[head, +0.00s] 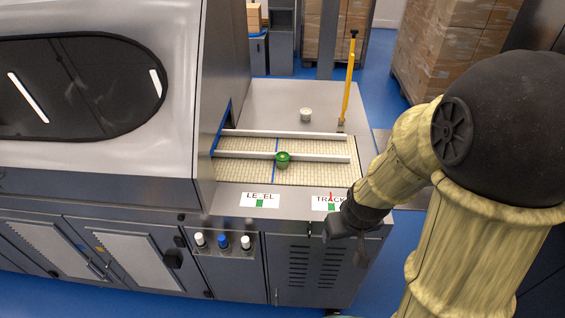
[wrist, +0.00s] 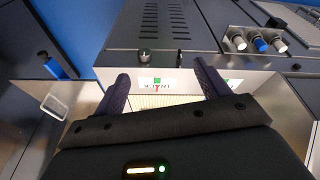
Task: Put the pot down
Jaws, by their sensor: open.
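A small pot with a green top (head: 282,159) stands at the near white rail on the tiled belt, close to the blue line. A small white pot (head: 305,114) stands on the bare metal deck behind the belt. I cannot tell which one the task means. My gripper (head: 344,247) is low in front of the machine's right front edge, apart from both pots. In the wrist view my gripper (wrist: 161,71) has its fingers spread with nothing held between them. Neither pot shows clearly in the wrist view.
Two white rails (head: 270,134) cross the belt (head: 315,172). A yellow lever (head: 348,85) stands upright at the deck's right. LEVEL (head: 261,199) and TRACK (head: 329,203) labels sit on the front ledge above several knobs (head: 222,241). Boxes on pallets (head: 440,45) stand behind.

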